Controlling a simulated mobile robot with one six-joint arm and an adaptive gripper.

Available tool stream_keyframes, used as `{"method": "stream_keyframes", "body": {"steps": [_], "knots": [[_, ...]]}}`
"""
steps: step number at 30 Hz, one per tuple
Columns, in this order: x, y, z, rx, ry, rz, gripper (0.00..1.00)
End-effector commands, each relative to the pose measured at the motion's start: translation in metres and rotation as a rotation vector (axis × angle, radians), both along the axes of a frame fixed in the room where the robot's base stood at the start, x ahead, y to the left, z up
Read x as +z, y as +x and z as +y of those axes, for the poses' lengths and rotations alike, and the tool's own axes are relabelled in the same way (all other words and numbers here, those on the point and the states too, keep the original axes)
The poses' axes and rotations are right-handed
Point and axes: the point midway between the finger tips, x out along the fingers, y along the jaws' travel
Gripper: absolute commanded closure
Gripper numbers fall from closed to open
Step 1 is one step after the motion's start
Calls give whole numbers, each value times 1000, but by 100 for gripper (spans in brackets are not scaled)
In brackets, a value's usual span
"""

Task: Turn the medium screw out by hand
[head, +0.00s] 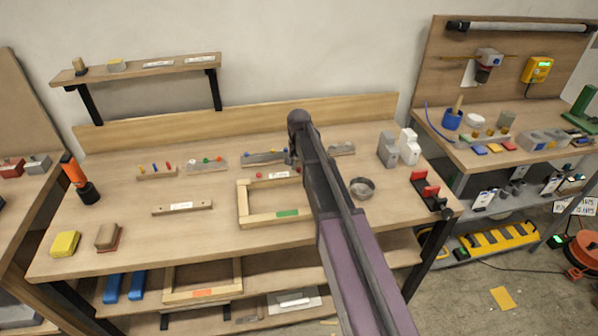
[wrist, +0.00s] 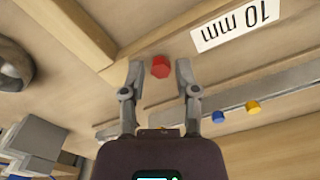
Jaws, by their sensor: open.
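A red hexagonal screw head (wrist: 160,67) shows in the wrist view, between the tips of my open gripper (wrist: 159,72). A visible gap lies on each side of it, and the fingers do not grip it. It is close to a white label (wrist: 236,25) reading "10 mm", upside down in that view. I cannot tell from its size alone whether it is the medium screw.
A wooden frame (head: 243,208) lies on the bench. A grey strip (wrist: 245,87) with blue (wrist: 218,117) and yellow (wrist: 253,106) heads lies behind the red head. A round metal bowl (head: 362,187) and grey blocks (head: 388,148) stand right of the arm.

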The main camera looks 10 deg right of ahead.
Motion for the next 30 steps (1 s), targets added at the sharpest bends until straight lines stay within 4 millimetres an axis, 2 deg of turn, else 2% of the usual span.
{"method": "stream_keyframes", "body": {"steps": [16,30], "knots": [[0,0,0,-398,0,0,60],[0,0,0,-443,0,0,60]]}}
